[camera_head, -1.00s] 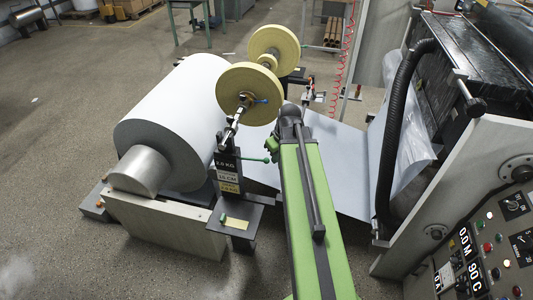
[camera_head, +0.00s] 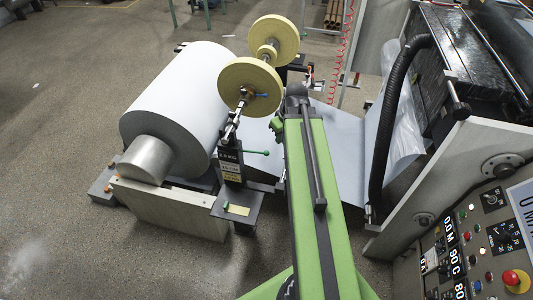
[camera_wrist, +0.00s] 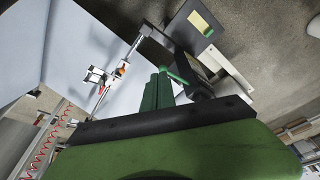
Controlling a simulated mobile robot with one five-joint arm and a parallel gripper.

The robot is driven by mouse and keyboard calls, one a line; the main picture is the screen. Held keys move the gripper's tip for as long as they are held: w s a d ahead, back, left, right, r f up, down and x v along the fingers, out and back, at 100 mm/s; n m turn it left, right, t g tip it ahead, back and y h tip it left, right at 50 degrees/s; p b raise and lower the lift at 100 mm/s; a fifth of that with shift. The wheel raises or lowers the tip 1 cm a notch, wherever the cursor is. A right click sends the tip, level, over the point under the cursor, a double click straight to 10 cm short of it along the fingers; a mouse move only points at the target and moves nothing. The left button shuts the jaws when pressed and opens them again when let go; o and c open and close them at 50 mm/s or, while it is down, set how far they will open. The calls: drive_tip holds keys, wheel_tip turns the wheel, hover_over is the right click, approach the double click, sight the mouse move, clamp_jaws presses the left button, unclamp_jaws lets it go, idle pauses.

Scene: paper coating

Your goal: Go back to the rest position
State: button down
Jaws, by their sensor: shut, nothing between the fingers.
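My green arm (camera_head: 305,215) reaches forward from the bottom of the head view, beside the large paper roll and its stand. My gripper (camera_wrist: 157,92) shows in the wrist view as narrow green fingers, shut and empty. In the head view its tip is small and partly hidden by my arm. The big white paper roll (camera_head: 172,100) lies on its stand to the left of my arm. Two yellow discs (camera_head: 250,86) on a shaft stand just beyond and left of my arm's end. I cannot tell how close the gripper is to them.
A black post with weight labels (camera_head: 229,165) and a small shelf (camera_head: 238,210) stand left of my arm. White sheet (camera_head: 347,145) runs to the machine on the right, with a black hose (camera_head: 388,130) and control panel (camera_head: 470,235). Bare floor (camera_head: 55,150) lies at left.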

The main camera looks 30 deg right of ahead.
idle(0.3)
drive_tip(key=w+a+f+n+b, duration=0.2)
drive_tip(key=a, duration=0.6)
drive_tip(key=w+a+f+n+b, duration=0.1)
drive_tip(key=w+a+f+b, duration=0.15)
drive_tip(key=a, duration=0.65)
drive_tip(key=s+a+f+m+g+b, duration=0.1)
drive_tip(key=s+a+m, duration=0.3)
drive_tip(key=a, duration=0.5)
drive_tip(key=shift+s+f+g, duration=0.55)
drive_tip(key=shift+g, duration=0.35)
